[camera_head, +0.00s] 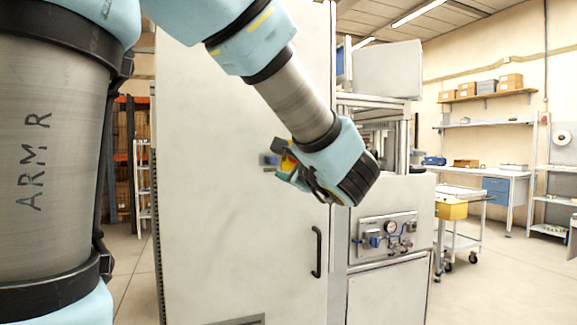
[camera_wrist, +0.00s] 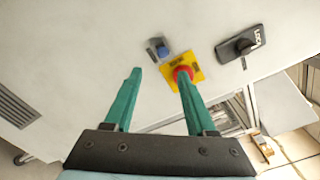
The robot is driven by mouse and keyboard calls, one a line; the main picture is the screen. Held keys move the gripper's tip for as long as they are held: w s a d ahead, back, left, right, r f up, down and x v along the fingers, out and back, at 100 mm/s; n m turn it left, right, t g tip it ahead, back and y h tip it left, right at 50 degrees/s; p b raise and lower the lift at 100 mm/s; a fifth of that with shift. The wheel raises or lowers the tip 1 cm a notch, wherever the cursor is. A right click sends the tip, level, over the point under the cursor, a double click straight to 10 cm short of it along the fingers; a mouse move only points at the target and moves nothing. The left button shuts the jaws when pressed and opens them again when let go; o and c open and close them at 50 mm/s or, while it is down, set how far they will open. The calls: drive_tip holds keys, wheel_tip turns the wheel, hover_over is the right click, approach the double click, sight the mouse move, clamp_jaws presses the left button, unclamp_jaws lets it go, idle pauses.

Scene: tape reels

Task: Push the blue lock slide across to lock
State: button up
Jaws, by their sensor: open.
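A small blue piece (camera_wrist: 162,54) sits on a grey plate on the white cabinet door, just beyond my fingertips in the wrist view. It also shows in the head view (camera_head: 271,160), left of my gripper. A black plate marked LOCK (camera_wrist: 256,37), with a dark knob, lies to its right. I cannot tell which way the blue piece slides. My gripper (camera_wrist: 159,74) is open and empty, its two teal fingers pointing at the door. The right fingertip overlaps a red button (camera_wrist: 184,73) on a yellow plate in the picture; contact cannot be told.
The white cabinet door (camera_head: 225,230) fills the middle, with a black handle (camera_head: 317,252) below my gripper. A gauge panel (camera_head: 385,236) is at right. A cart with a yellow bin (camera_head: 451,210) and a workbench stand further right. A dark vent (camera_wrist: 15,108) is at left in the wrist view.

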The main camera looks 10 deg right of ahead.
sight(274, 161)
drive_tip(key=w+p, duration=0.1)
drive_tip(key=w, duration=0.2)
drive_tip(key=w+p, duration=0.1)
drive_tip(key=w, duration=0.3)
drive_tip(key=w+a, duration=0.1)
drive_tip(key=w, duration=0.2)
drive_tip(key=shift+w+r+p, duration=0.1)
drive_tip(key=shift+w+p, duration=0.2)
drive_tip(key=shift+p, duration=0.1)
clamp_jaws()
idle(0.9)
